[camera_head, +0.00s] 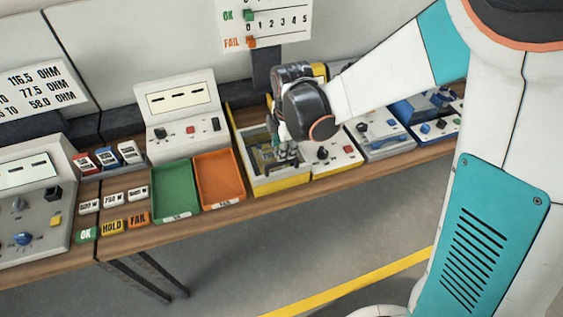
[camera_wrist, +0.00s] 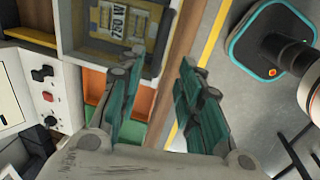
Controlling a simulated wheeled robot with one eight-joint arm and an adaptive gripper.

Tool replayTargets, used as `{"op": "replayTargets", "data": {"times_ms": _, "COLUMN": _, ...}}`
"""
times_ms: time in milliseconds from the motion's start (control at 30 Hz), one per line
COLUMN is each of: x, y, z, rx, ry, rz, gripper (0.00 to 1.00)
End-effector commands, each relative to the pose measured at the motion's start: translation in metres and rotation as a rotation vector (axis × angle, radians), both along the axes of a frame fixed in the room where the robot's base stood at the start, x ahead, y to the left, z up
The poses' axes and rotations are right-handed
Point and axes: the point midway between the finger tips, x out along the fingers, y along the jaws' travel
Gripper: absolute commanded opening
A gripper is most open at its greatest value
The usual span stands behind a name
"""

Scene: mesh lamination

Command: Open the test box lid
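The test box (camera_head: 281,187), with yellow edges, stands on the bench right of the orange tray in the head view. Its inside with greenish parts shows from above. My gripper (camera_head: 284,156) is over the box, partly hidden by my wrist. In the wrist view my gripper (camera_wrist: 161,61) has its fingers apart with nothing between them. The pale-framed box (camera_wrist: 70,32) with a printed label lies past the left fingertip. Contact cannot be told.
A green tray (camera_head: 175,190) and an orange tray (camera_head: 220,178) stand left of the box. A meter unit (camera_head: 183,108) is behind them. The floor in front of the bench is clear.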

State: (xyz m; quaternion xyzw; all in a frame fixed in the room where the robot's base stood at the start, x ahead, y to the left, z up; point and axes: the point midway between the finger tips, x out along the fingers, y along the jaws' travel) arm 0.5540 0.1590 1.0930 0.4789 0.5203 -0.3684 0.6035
Motion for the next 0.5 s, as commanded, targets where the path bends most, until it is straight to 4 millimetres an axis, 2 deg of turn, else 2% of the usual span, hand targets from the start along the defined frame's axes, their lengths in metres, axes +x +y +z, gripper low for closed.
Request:
{"op": "replayTargets", "data": {"times_ms": 33, "x": 0.002, "y": 0.001, "z": -0.014, "rx": 0.0, "ry": 0.0, "rz": 0.0, "gripper": 0.33}}
{"op": "replayTargets", "data": {"times_ms": 200, "x": 0.007, "y": 0.002, "z": -0.042, "rx": 0.0, "ry": 0.0, "rz": -0.001, "gripper": 0.33}}
{"op": "replayTargets", "data": {"times_ms": 500, "x": 0.013, "y": 0.004, "z": -0.072, "rx": 0.0, "ry": 0.0, "rz": -0.001, "gripper": 0.33}}
